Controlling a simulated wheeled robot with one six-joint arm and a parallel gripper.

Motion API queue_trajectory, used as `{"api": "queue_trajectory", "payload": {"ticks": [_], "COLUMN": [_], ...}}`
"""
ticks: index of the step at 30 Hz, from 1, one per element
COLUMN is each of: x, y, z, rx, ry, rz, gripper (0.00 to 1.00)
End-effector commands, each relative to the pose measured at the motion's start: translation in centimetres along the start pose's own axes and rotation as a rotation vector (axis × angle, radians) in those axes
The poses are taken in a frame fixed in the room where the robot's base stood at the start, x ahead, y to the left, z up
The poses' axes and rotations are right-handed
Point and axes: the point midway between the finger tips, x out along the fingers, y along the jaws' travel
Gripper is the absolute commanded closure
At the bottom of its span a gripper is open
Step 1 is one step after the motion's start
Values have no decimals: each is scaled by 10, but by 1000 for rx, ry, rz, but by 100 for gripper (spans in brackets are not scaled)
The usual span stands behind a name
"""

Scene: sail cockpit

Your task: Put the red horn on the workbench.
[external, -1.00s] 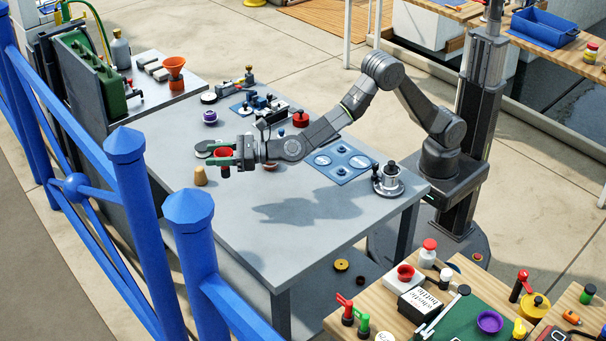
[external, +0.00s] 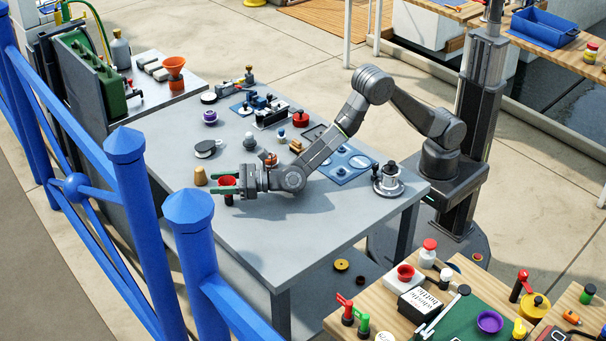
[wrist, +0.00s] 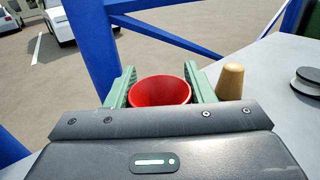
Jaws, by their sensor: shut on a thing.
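The red horn (external: 227,182) has a round, open red mouth and a dark lower part. It sits between the green fingers of my gripper (external: 214,184), which is shut on it. In the wrist view the red horn (wrist: 160,91) shows its mouth facing up between both fingers. They are low over the grey top of the workbench (external: 285,235), near its left edge. I cannot tell whether the horn's bottom touches the top. Its lower part is mostly hidden in the wrist view.
A tan cone (external: 200,176) stands close beside the horn. A black-and-white pulley block (external: 207,149) lies behind. Several small fittings and a blue panel (external: 343,163) fill the back and right. The front of the top is clear. Blue railing (external: 190,230) runs along the left.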

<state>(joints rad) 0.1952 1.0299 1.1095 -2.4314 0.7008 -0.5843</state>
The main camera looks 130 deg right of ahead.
Motion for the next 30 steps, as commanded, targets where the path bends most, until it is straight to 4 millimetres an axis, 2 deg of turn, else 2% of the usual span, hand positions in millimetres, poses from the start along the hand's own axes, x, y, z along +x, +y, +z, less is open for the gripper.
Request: {"api": "queue_trajectory", "payload": {"ticks": [3, 4, 7, 19, 23, 30], "x": [0, 0, 0, 0, -17, -64], "y": [0, 0, 0, 0, 1, 1], "z": [-4, -3, -2, 3, 0, 0], "rx": [0, 0, 0, 0, -2, -1], "ry": [-1, 0, 0, 1, 3, 1], "rz": [0, 0, 0, 0, 2, 2], "gripper": [78, 48, 30, 30, 30, 30]}}
